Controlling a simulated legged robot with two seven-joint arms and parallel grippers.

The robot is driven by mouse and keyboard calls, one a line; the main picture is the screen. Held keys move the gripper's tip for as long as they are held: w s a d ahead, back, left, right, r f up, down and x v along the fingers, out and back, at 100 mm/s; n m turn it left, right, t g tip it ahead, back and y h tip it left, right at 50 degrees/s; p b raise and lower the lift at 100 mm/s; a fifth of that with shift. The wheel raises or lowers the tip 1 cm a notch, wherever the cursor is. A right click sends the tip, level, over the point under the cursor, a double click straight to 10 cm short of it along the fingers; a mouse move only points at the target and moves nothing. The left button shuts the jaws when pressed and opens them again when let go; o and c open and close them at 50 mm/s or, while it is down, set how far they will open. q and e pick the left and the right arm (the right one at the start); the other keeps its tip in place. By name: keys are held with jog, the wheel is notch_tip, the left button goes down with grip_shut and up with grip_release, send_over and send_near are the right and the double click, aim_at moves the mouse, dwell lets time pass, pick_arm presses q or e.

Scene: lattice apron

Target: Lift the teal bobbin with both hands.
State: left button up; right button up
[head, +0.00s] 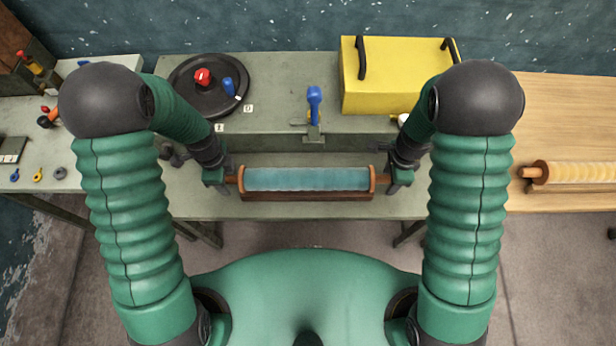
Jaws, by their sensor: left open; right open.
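The teal bobbin (307,179) lies level, left to right, near the front edge of the grey-green table. It has brown end flanges and short end pins, and it rests on a brown cradle (306,196). My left gripper (225,178) is open at the bobbin's left end, close to the pin. My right gripper (386,180) is open at the right end, close to the other pin. I cannot tell whether the fingers touch the pins. My own forearms partly cover both grippers.
Behind the bobbin stand a blue-handled clamp (314,105), a black round plate (208,84) with red and blue knobs, and a yellow box (391,78). A wooden table (565,120) on the right holds a yellow bobbin (580,173). Small tools lie on the left table.

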pick_arm(q)
jog(key=shift+a+f, duration=0.1)
jog(key=shift+a, duration=0.2)
jog(key=c, duration=1)
pick_arm(e)
jog(key=shift+a+r, duration=0.1)
jog(key=shift+a, duration=0.2)
jog(key=c, duration=0.9)
pick_arm(q)
grip_shut()
pick_arm(e)
grip_shut()
pick_arm(q)
jog(key=shift+d, duration=0.1)
pick_arm(e)
jog(key=shift+d, duration=0.1)
jog(key=shift+w, duration=0.1)
